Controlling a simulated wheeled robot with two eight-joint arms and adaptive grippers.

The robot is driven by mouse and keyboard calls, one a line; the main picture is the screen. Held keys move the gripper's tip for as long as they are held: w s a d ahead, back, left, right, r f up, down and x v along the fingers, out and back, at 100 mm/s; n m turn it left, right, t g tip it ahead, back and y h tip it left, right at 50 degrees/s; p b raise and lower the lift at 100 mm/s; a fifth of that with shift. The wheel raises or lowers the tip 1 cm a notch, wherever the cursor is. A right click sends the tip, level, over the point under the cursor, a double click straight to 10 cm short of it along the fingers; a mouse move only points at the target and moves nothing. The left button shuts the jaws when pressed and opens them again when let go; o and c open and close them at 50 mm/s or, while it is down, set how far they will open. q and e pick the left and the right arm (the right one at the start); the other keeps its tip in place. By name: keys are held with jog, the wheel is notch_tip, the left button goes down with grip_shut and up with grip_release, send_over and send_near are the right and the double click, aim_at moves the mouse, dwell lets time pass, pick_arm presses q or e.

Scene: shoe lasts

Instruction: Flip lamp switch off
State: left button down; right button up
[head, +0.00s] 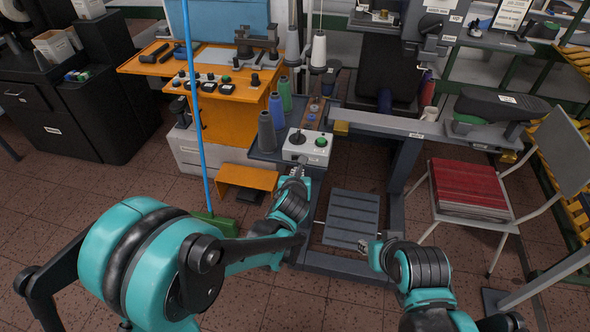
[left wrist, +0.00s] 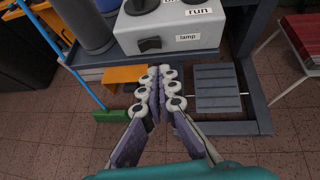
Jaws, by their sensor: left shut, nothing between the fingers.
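The white control box (head: 310,147) stands on the front of the grey workstation, with a black knob and a green button on top. In the left wrist view the box (left wrist: 208,24) shows a black lamp switch (left wrist: 150,44) on its front face, left of the "lamp" label (left wrist: 187,37). My left gripper (head: 298,172) is just in front of and below the box. In the left wrist view its fingers (left wrist: 160,72) are together, empty, and their tips lie just below the switch; contact cannot be told. My right gripper (head: 366,246) is low, over the floor by the footplate; its fingers are too small to judge.
Thread cones (head: 266,131) stand left of the box. A green broom (head: 214,222) with a blue handle stands before the orange bench (head: 228,110). A grey slatted footplate (head: 351,219) is below. A chair with a red stack (head: 467,187) is at right.

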pick_arm(q)
jog(key=p+v, duration=0.3)
jog(key=v, duration=0.6)
jog(key=shift+s+r, duration=0.2)
jog(key=shift+r, duration=0.05)
